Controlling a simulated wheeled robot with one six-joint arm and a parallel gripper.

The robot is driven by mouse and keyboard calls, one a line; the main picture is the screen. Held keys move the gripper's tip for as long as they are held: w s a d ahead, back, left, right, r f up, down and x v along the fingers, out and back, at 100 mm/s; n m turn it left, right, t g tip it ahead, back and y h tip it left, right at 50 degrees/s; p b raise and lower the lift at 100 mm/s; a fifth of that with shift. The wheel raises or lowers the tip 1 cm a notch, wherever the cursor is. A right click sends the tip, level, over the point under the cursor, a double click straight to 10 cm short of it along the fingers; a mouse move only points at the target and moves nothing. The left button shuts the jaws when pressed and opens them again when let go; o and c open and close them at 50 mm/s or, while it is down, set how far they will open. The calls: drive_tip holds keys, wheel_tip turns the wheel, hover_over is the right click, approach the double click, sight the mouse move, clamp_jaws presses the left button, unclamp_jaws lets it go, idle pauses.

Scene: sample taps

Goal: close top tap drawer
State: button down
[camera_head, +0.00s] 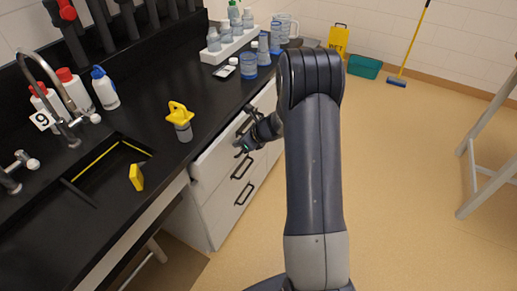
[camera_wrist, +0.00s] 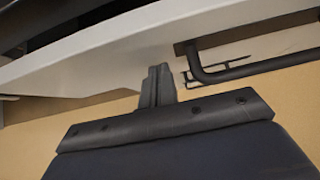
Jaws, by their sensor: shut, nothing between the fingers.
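The top drawer (camera_head: 212,156) is a white front under the black counter, in a white cabinet. It appears to stand out a little from the cabinet. Its black handle (camera_head: 243,126) is partly hidden by my arm. My gripper (camera_head: 242,147) is shut and empty, just in front of the drawer front. In the wrist view, my closed fingers (camera_wrist: 158,86) point at the white drawer edge (camera_wrist: 110,55), with the black handle (camera_wrist: 245,68) to their right. I cannot tell whether the fingers touch the drawer.
Lower drawers with black handles (camera_head: 243,194) sit below. Open floor (camera_head: 420,150) lies right; a stool (camera_head: 480,160) stands at the far right.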

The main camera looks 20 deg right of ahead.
drive_tip(key=w+a, duration=0.3)
drive_tip(key=shift+w+p, duration=0.35)
drive_tip(key=shift+w+a+r, duration=0.1)
drive_tip(key=shift+w+a, duration=0.1)
drive_tip(key=shift+w+r, duration=0.1)
drive_tip(key=shift+d, duration=0.1)
drive_tip(key=s+d, duration=0.3)
drive_tip(key=s, duration=0.1)
approach(232, 135)
drive_tip(key=shift+s+d+f+b, duration=0.25)
drive_tip(key=shift+s+f, duration=0.1)
drive_tip(key=shift+f, duration=0.2)
drive_tip(key=shift+s+d+f+b, duration=0.1)
drive_tip(key=shift+s+d+f, duration=0.25)
drive_tip(key=shift+f, duration=0.2)
